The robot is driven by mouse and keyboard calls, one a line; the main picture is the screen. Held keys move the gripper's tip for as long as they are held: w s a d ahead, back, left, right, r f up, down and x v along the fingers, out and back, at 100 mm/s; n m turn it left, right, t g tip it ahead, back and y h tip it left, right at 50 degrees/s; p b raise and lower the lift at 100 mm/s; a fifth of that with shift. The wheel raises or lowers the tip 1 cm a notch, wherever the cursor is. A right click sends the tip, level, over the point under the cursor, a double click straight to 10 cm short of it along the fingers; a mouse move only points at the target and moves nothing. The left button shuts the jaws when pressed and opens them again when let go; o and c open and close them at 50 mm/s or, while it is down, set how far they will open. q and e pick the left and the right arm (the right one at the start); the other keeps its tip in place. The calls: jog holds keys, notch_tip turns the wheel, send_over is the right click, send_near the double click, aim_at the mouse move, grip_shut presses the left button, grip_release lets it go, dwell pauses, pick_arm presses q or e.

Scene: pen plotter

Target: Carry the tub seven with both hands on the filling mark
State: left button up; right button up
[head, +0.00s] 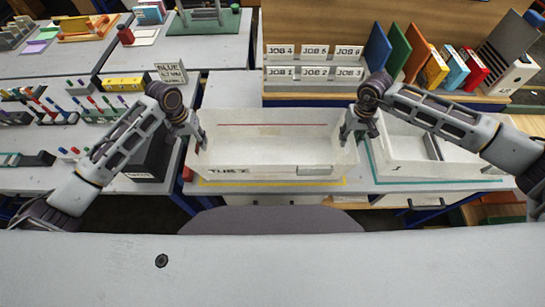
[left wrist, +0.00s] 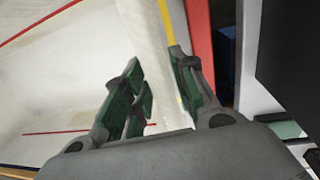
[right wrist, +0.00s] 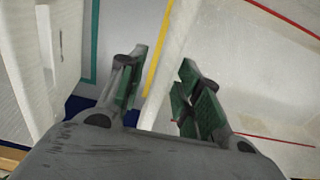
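A long white open tub (head: 265,171) stands on the table inside a yellow outline (head: 272,183). Its front label seems to read "TUB" and a last character I cannot make out clearly. A red line runs along its inner back wall. My left gripper (head: 196,140) is at its left end wall; in the left wrist view the open fingers (left wrist: 158,82) straddle that wall (left wrist: 158,50), with a gap beside it. My right gripper (head: 352,128) is at its right end wall; in the right wrist view the open fingers (right wrist: 163,80) straddle the wall (right wrist: 178,45).
A second white tub (head: 440,175) in a teal outline (head: 400,187) stands close on the right. A dark box (head: 150,160) is close on the left. A rack with job labels (head: 314,62) and coloured binders (head: 395,50) stands behind. A chair back (head: 270,220) is in front.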

pick_arm(q)
jog(key=r, duration=0.6)
jog(key=a+r, duration=0.1)
jog(key=r, duration=0.2)
jog(key=shift+r, duration=0.1)
pick_arm(e)
jog(key=shift+r, duration=0.1)
notch_tip(320, 180, up, 12)
dwell(0.9)
pick_arm(q)
jog(key=shift+s, duration=0.1)
pick_arm(e)
jog(key=shift+f, duration=0.2)
dwell(0.3)
